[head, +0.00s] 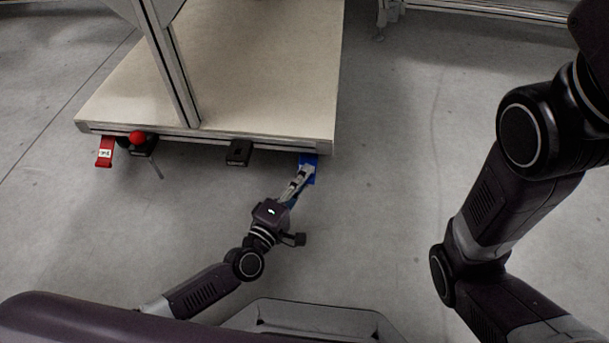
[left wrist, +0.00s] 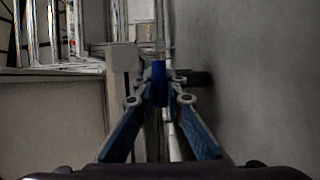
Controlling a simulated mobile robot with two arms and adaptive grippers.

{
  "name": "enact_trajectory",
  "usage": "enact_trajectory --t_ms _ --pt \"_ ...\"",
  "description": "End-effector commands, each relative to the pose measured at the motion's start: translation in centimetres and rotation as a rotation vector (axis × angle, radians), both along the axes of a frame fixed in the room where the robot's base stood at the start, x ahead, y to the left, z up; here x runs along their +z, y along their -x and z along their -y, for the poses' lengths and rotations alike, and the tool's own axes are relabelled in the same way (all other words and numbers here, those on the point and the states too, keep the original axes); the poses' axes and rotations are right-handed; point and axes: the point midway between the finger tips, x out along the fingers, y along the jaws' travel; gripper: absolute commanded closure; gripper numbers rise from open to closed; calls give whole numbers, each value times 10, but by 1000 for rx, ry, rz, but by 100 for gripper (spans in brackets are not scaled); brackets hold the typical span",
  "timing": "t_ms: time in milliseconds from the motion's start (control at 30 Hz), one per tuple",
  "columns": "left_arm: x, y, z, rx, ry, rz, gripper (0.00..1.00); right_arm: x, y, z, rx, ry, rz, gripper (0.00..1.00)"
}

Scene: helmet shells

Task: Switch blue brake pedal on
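The blue brake pedal (head: 309,162) sticks out low under the front right corner of the wooden-topped cart. My left gripper (head: 301,179) reaches up to it from below and overlaps its left part in the head view. In the left wrist view a blue part (left wrist: 159,84), which looks like the pedal, shows between the fingertips of my left gripper (left wrist: 160,88). The fingers slant in toward it from both sides. Whether they touch or grip it I cannot tell. My right arm hangs at the right of the head view, with its gripper out of frame.
The cart top (head: 250,80) is bare around a metal post (head: 170,60). Along its front edge hang a red tagged pedal (head: 105,152), a red-knobbed lever (head: 138,138) and a black box (head: 239,152). The grey floor (head: 400,150) to the right is clear.

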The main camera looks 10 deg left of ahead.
Motion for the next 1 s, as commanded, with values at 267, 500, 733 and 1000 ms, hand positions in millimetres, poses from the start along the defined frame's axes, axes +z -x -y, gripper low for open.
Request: enact_trajectory --t_ms 267,500,733,1000 --pt "0 0 0 0 0 -1 100 0 0 0 0 0 0 71" --pt "-5 -2 -3 13 -7 26 100 4 0 0 0 0 -1 71" --pt "-10 -2 -4 11 -8 100 100 9 0 0 0 0 -1 71" --pt "-12 0 -3 2 -4 122 100 10 -1 0 -1 0 -1 71"
